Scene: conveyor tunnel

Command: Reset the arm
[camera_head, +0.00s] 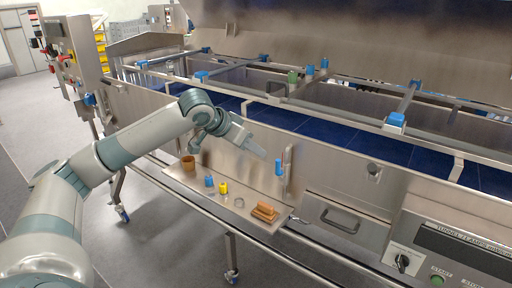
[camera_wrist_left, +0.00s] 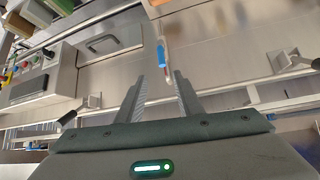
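My left arm comes in from the left in the head view and reaches out over the front of the machine. My left gripper (camera_head: 252,145) is in the air above a small steel shelf (camera_head: 225,201), level with the machine's front panel. In the left wrist view its two grey fingers (camera_wrist_left: 160,88) are spread, with an empty gap between them. A blue-handled tool (camera_wrist_left: 161,55) shows beyond the fingertips, apart from them; in the head view it is upright against the front panel (camera_head: 278,168). My right gripper is in neither view.
On the shelf are a brown cup (camera_head: 188,163), a blue item (camera_head: 209,181), a yellow item (camera_head: 223,188), a ring (camera_head: 238,202) and an orange-brown block (camera_head: 264,211). The blue conveyor belt (camera_head: 270,113) lies behind. A control panel (camera_head: 450,255) is at lower right. Grey floor is at left.

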